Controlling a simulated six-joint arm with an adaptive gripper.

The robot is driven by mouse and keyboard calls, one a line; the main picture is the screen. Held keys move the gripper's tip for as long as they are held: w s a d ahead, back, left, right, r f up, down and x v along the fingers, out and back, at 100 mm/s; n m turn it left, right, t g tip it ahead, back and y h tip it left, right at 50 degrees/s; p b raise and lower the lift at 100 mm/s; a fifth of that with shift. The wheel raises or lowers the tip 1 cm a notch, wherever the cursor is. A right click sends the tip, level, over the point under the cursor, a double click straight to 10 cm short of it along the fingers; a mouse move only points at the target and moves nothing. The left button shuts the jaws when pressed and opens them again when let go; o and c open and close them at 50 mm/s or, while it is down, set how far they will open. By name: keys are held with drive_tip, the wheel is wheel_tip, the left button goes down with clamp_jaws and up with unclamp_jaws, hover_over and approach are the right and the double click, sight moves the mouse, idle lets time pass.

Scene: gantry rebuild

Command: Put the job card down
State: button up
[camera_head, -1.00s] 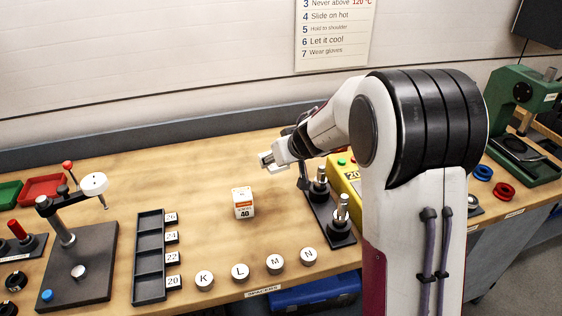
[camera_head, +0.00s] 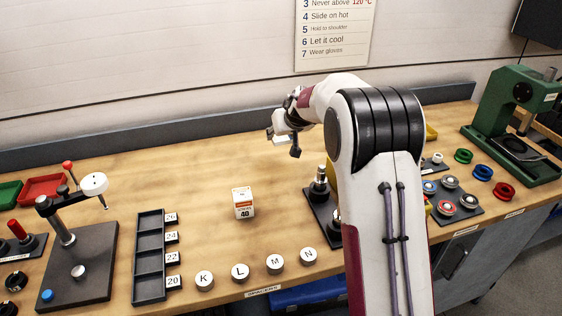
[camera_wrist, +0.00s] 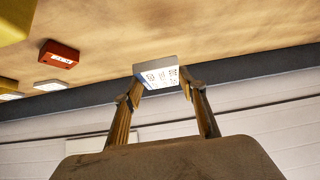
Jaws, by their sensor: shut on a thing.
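My gripper (camera_wrist: 162,88) is shut on the job card (camera_wrist: 160,73), a small white plate with rows of dark marks and a blue edge, pinched between its two fingertips in the wrist view. In the head view my gripper (camera_head: 276,135) is at the back of the bench, in front of the grey back ledge. The card is too small there to make out clearly. The wrist view has the bench above and the wall below. I cannot tell whether the card touches the bench.
A white box marked 40 (camera_head: 243,203) stands mid-bench. A dark stand with metal posts (camera_head: 322,212) is partly hidden by my arm. A black slotted rack (camera_head: 149,258) and lettered discs lie in front. A red block (camera_wrist: 58,54) shows in the wrist view. Bench left of my gripper is bare.

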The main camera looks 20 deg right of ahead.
drive_tip(key=shift+w+d, duration=0.35)
drive_tip(key=shift+w, duration=0.25)
drive_tip(key=shift+f, duration=2.85)
drive_tip(key=shift+f, duration=0.15)
drive_tip(key=shift+f, duration=1.95)
drive_tip(key=shift+f, duration=0.1)
drive_tip(key=o, duration=1.2)
